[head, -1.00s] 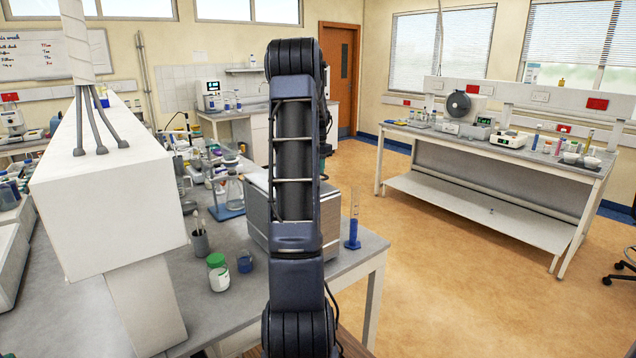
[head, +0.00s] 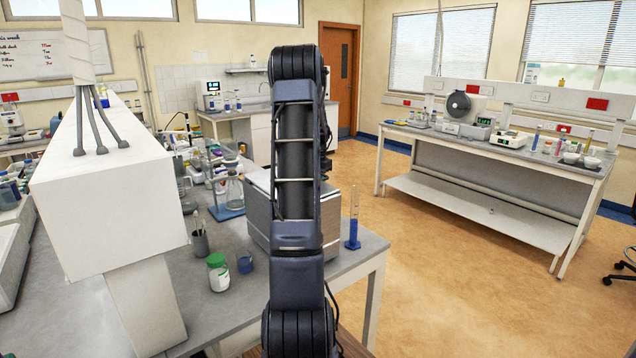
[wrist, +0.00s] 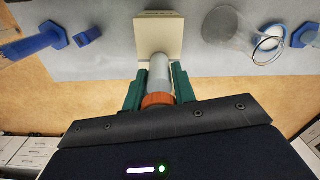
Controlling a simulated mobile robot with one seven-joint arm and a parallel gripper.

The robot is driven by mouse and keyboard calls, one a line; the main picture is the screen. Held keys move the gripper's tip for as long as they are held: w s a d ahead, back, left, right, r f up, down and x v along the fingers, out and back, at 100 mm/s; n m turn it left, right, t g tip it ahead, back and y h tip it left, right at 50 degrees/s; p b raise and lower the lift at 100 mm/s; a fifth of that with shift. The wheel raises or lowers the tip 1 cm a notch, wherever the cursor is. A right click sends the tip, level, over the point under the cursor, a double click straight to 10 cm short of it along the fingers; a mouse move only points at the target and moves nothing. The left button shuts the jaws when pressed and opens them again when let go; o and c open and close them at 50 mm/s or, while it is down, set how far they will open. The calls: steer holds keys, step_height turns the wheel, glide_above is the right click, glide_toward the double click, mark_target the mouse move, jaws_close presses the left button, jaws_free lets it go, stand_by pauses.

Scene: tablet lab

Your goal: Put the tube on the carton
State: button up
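The tube (wrist: 159,72), pale grey with an orange cap (wrist: 158,100), is between the green fingers of my gripper (wrist: 160,82) in the wrist view. The fingers are closed against its sides near the cap. The carton (wrist: 158,22), a pale beige box, is at the top middle of the wrist view, on the grey bench. The tube's far end overlaps the carton's near edge in the picture; I cannot tell whether they touch. In the head view my arm hides the gripper, and I cannot make out tube or carton.
In the wrist view, a clear glass vessel (wrist: 228,30) stands right of the carton and a blue hexagonal base (wrist: 50,36) lies left. In the head view, a blue-based cylinder (head: 353,233), a grey box-shaped device (head: 258,222) and a green-lidded jar (head: 218,275) stand on the bench.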

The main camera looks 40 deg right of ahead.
steer(key=o, duration=0.4)
steer(key=shift+r, duration=0.1)
